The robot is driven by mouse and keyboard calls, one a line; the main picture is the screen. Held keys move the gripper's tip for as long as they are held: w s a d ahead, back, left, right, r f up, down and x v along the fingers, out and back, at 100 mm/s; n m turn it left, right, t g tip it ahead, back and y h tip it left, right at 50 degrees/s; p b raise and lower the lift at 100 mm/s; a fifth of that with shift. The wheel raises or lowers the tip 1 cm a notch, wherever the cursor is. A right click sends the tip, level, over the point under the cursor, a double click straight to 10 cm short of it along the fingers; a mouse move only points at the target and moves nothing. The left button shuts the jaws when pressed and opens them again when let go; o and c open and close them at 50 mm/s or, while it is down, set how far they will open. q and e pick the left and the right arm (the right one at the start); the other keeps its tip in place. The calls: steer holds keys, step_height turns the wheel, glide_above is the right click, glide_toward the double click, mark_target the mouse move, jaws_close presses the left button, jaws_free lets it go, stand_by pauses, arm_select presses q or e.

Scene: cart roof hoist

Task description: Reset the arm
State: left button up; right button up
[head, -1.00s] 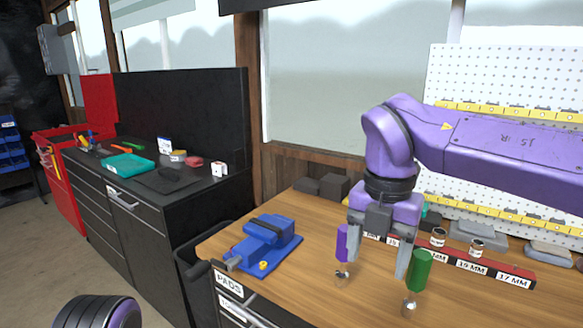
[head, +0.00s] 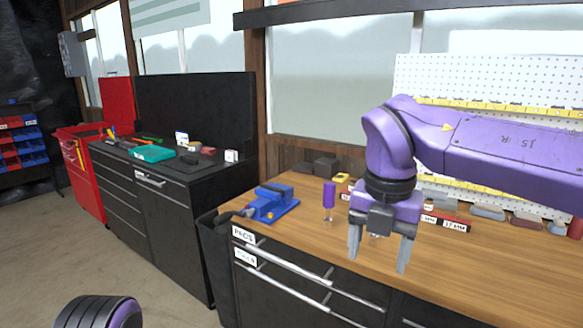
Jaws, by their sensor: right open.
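My right gripper (head: 379,256) is open, with its fingers pointing down and spread apart. It shows in front of the wooden workbench (head: 300,236), and nothing is seen held in it. The purple right arm comes in from the right edge. My left gripper is out of view; only a dark ribbed part of mine with a purple edge shows at the bottom left.
A purple-handled tool (head: 329,196) stands on the bench left of the gripper. A blue vise (head: 268,204) sits at the bench's left end. A black cabinet (head: 165,215) and red cart (head: 82,178) stand at left. Floor at left is clear.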

steer(key=w+d+f+n+t+h, duration=0.5)
steer(key=w+d+f+n+h, duration=0.2)
steer(key=w+d+f+n, duration=0.25)
step_height(320, 180, down, 18)
steer(key=d+n+t, duration=0.1)
steer(key=n+t, duration=0.3)
steer(key=n, duration=0.8)
steer(key=s+d+f+n+g+y, duration=0.15)
steer(key=s+f+n+y, duration=0.25)
steer(key=s+f+n, duration=0.75)
steer(key=s+d+f+n+g, duration=0.1)
steer(key=s+d+f+g, duration=0.1)
steer(key=s+f, duration=0.4)
steer(key=s+d+f+g, duration=0.2)
steer(key=s+f, duration=0.4)
steer(key=s, duration=0.8)
steer(key=shift+s+d+f+n+g, duration=0.15)
steer(key=shift+s+d+n+g, duration=0.2)
steer(key=shift+n+g, duration=0.1)
